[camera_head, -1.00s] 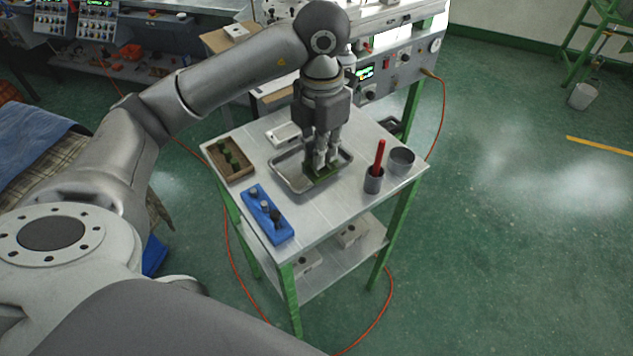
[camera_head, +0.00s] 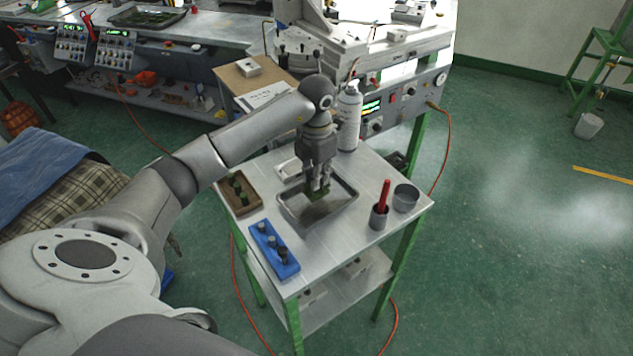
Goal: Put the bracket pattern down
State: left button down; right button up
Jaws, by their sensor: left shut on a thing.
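My left gripper (camera_head: 319,187) is over the shallow metal tray (camera_head: 290,213) on the small metal-topped table. Its fingers point down and are shut on the bracket pattern (camera_head: 319,196), a small dark green piece that shows just below the fingertips. The fingers partly hide the pattern. It appears slightly above the tray floor, though contact is hard to judge. My right gripper is not in view.
A wooden box (camera_head: 240,204) with green pieces and a blue holder (camera_head: 274,252) stand left of the tray. A grey cup with a red handle (camera_head: 384,196) and a grey pot (camera_head: 406,198) stand right. A white bottle (camera_head: 349,118) stands behind.

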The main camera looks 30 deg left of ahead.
pick_arm(q)
jog(key=shift+w+a+f, duration=0.1)
jog(key=shift+a+f, duration=0.05)
jog(key=shift+f, duration=0.2)
notch_tip(320, 180, down, 2)
jog(key=shift+f+p, duration=0.1)
jog(key=shift+p, duration=0.85)
jog(key=shift+f, duration=0.35)
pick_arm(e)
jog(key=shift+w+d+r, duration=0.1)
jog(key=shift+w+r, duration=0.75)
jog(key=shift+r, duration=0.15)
pick_arm(q)
jog(key=shift+f, duration=0.1)
jog(key=c, duration=1.5)
grip_release()
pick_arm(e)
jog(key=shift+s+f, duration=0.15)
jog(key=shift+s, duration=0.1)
